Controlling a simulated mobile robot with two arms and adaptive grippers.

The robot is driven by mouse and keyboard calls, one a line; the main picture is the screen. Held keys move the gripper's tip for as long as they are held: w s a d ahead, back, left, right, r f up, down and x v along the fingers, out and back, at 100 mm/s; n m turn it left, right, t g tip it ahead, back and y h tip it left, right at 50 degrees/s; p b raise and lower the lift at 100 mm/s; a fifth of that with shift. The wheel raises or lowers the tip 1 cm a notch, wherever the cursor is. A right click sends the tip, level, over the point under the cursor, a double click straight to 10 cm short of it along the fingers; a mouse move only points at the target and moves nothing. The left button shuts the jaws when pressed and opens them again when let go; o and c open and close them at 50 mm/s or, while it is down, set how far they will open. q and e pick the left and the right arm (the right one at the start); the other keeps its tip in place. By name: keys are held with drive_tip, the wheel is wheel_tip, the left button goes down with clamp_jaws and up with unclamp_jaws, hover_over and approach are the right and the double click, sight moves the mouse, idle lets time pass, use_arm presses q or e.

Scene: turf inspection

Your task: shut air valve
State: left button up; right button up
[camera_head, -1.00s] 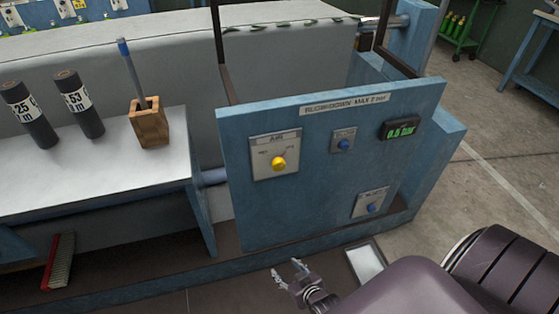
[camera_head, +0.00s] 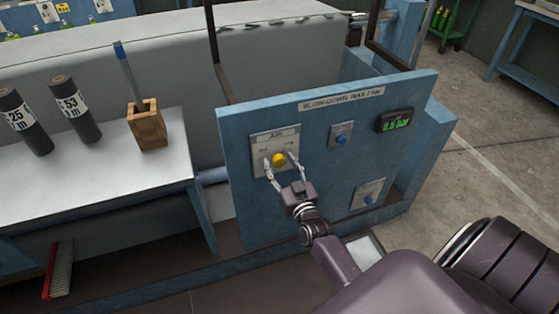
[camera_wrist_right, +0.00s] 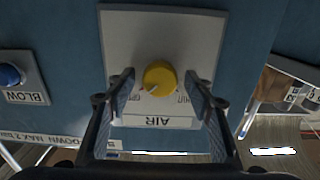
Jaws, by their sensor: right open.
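The air valve is a yellow knob (camera_head: 279,159) on a grey plate marked AIR (camera_head: 262,142), at the left of the blue panel (camera_head: 300,212). My right gripper (camera_head: 281,165) is open, with one finger on either side of the knob in the head view. In the right wrist view the yellow knob (camera_wrist_right: 159,78) sits between the two open fingers (camera_wrist_right: 160,98), with a gap on each side. The lettering beside the knob is too small to read surely. My left gripper is not in view.
A bench (camera_head: 90,183) at the left holds two dark cylinders and a wooden holder (camera_head: 147,126). A red brush (camera_head: 58,270) lies below.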

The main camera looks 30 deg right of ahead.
drive_tip(key=shift+w+d, duration=0.1)
drive_tip(key=shift+w, duration=0.35)
drive_tip(key=shift+c, duration=0.3)
drive_tip(key=c, duration=1.1)
